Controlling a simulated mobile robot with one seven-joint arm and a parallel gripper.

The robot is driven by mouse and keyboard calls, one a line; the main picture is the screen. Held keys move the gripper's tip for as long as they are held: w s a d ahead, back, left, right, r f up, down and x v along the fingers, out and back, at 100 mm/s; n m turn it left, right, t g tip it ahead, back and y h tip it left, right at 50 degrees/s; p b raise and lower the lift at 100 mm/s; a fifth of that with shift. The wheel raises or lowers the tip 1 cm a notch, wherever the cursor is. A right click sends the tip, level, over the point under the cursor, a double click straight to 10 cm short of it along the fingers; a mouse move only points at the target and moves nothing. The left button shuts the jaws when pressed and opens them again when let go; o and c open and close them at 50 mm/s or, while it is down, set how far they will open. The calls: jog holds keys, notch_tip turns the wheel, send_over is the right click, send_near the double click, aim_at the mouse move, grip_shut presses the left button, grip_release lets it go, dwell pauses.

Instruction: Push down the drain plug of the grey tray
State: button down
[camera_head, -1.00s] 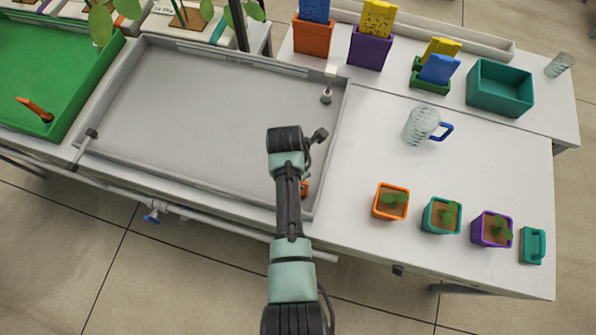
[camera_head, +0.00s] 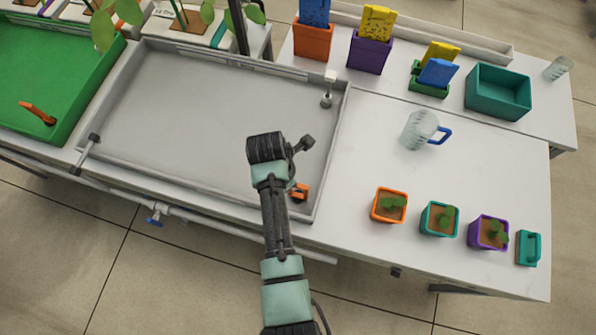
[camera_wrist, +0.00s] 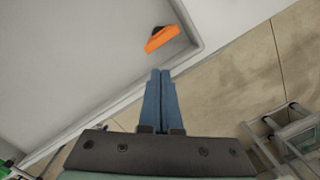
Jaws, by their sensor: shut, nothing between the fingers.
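The grey tray (camera_head: 200,115) lies on the bench in the head view. An orange plug-like piece (camera_head: 299,191), which I take to be its drain plug, shows near the tray's front right corner, just right of my arm. In the wrist view the orange piece (camera_wrist: 161,38), with a dark part behind it, sits inside the tray corner and looks tilted. My gripper (camera_wrist: 160,72) is shut and empty, its blue fingers pointing toward the orange piece but apart from it. In the head view my wrist hides the fingers.
A green tray (camera_head: 62,60) with an orange lever (camera_head: 36,112) is at left. Small potted plants (camera_head: 388,205) and a measuring jug (camera_head: 419,130) stand on the white bench at right. A white-topped fitting (camera_head: 327,90) rises at the tray's back right corner.

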notch_tip(320, 180, up, 8)
jog(key=b, duration=0.1)
jog(key=shift+s+a, duration=0.35)
jog(key=shift+a, duration=0.1)
dwell(0.3)
